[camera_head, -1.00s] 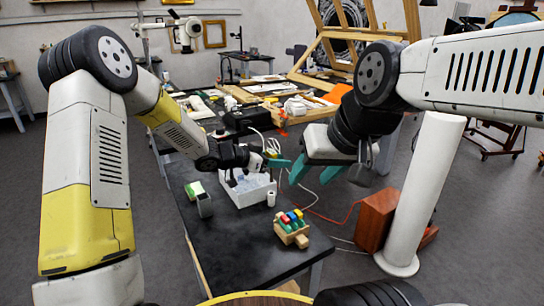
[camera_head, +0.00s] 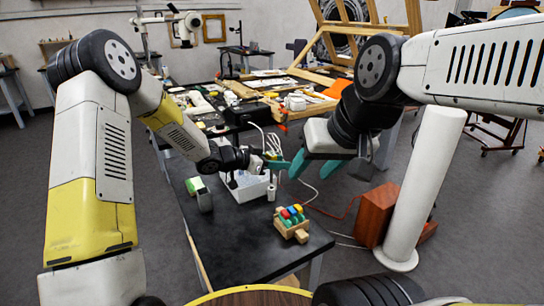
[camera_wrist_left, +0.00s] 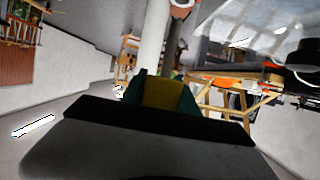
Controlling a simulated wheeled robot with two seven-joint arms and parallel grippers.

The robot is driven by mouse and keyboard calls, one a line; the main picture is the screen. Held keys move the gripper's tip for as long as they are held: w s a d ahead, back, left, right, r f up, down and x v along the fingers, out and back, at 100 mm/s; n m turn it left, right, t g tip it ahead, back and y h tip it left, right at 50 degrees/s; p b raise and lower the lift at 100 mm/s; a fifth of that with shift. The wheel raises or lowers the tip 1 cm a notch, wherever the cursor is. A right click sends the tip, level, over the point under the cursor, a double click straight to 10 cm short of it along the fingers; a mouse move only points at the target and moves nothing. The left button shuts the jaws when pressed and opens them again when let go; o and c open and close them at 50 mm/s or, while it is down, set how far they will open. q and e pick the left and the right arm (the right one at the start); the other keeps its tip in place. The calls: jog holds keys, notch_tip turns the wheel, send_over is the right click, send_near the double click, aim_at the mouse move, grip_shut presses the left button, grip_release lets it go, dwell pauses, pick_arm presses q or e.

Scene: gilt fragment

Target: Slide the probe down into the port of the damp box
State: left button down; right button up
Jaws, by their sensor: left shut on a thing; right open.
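The damp box (camera_head: 262,188) is a white open-topped box on the dark table, with clear or pale contents. My left gripper (camera_head: 270,160) is above its back right side, with its teal fingers small and partly lost against the clutter. In the left wrist view the left gripper (camera_wrist_left: 161,92) is shut on a yellow block-like piece (camera_wrist_left: 162,93), seemingly the probe's grip. The probe's lower end and the port cannot be made out. My right gripper (camera_head: 331,166) is open and empty to the right of the box, its teal fingers apart.
A wooden rack with coloured pieces (camera_head: 291,222) stands at the table's right edge. The front table surface (camera_head: 235,245) is clear.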

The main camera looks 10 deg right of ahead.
pick_arm(q)
jog(key=shift+f, duration=3.25)
jog(key=c, duration=0.9)
grip_release()
jog(key=shift+o, duration=0.2)
jog(key=shift+f, duration=0.1)
jog(key=shift+a, duration=0.15)
jog(key=v, duration=0.7)
jog(key=shift+s+r, duration=0.25)
jog(key=shift+a, duration=0.1)
